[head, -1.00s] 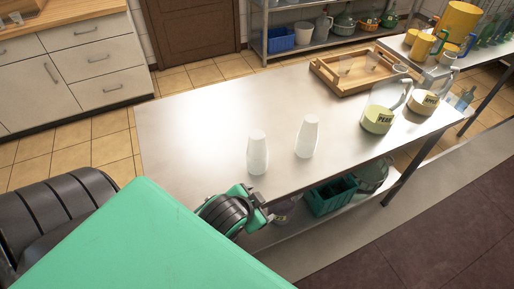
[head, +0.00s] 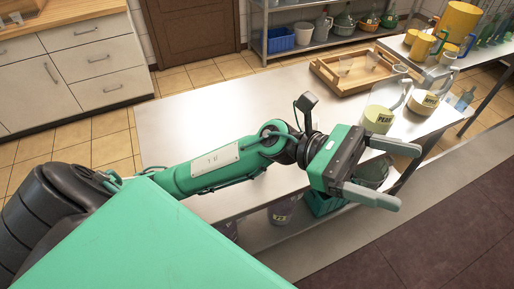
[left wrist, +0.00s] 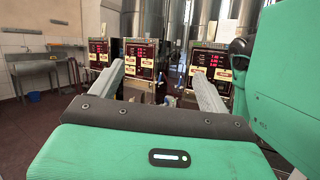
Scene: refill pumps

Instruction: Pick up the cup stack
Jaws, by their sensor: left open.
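My left gripper (head: 408,177) is open and empty, stretched out past the front edge of the steel table (head: 200,112), with its fingers pointing right. Its two spread fingers also show in the left wrist view (left wrist: 160,88), with nothing between them. The two white cup stacks seen earlier on the table are hidden now behind my left arm. No cup stack shows in the left wrist view. My right gripper is not in view.
A wooden tray (head: 325,80) holding clear glasses sits at the table's back. Two labelled jugs, one pale green (head: 377,120) and one cream (head: 424,102), stand at the right end. Dispensers (left wrist: 140,57) with red displays face the wrist camera. The table's back left is clear.

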